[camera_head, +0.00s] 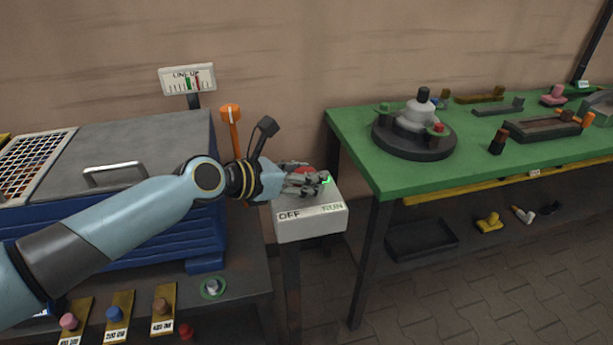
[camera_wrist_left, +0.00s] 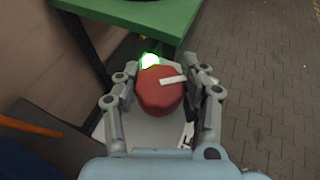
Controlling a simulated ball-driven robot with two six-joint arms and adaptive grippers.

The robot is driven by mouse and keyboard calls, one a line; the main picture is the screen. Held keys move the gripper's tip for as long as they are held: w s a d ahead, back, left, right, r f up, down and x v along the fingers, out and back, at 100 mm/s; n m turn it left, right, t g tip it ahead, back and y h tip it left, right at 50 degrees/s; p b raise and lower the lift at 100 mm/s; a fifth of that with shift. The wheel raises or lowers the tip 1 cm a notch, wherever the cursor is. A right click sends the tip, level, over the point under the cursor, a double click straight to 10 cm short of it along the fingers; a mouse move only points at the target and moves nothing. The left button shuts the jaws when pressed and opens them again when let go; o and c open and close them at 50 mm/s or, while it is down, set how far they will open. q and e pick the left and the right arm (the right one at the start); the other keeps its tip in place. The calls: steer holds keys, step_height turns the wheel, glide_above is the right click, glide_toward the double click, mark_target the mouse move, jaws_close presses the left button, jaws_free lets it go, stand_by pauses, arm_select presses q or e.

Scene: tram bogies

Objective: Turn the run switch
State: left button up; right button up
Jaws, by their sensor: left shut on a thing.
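The run switch is a red round knob (camera_wrist_left: 157,92) with a white pointer bar, on top of a pale box (camera_head: 311,219) on a post. The box front reads OFF on the left and RUN on the right. In the left wrist view the white bar points to the right. A green lamp (camera_wrist_left: 150,60) glows beside the knob, and it also shows in the head view (camera_head: 326,181). My left gripper (camera_head: 318,182) is shut on the knob, one finger on each side. In the head view the gripper hides most of the knob. My right gripper is out of view.
A green table (camera_head: 470,161) with a round fixture (camera_head: 414,140) stands right of the box. An orange-topped lever (camera_head: 231,113) and a blue machine with a grey lid (camera_head: 140,140) stand left. A gauge sign (camera_head: 187,79) rises behind. Paved floor lies in front at right.

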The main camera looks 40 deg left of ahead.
arm_select(q)
steer(key=m+h+b, duration=0.1)
steer(key=m+g+h+b, duration=0.1)
steer(key=b, duration=0.1)
steer(key=m+h+b, duration=0.1)
steer(key=shift+f+g+b, duration=0.25)
steer(key=shift+g+b, duration=0.05)
steer(key=shift+g, duration=0.1)
steer(key=shift+r+m+g+h+b, duration=0.1)
steer(key=shift+m+g+h+b, duration=0.3)
steer(key=shift+m+h, duration=0.3)
steer(key=m+g+h+b, duration=0.1)
steer(key=m+g+h, duration=0.1)
steer(key=m+g, duration=0.1)
steer(key=m+g+h+b, duration=0.1)
steer(key=m+g+h, duration=0.1)
steer(key=m, duration=0.1)
steer(key=shift+d+r+g+b, duration=0.1)
steer(key=shift+g+b, duration=0.3)
steer(key=m+g+b, duration=0.2)
steer(key=m+g, duration=0.3)
steer(key=shift+s+g+h, duration=0.15)
steer(key=shift+g+h, duration=0.15)
steer(key=shift+h, duration=0.1)
steer(key=o, duration=1.2)
steer(key=shift+r, duration=0.15)
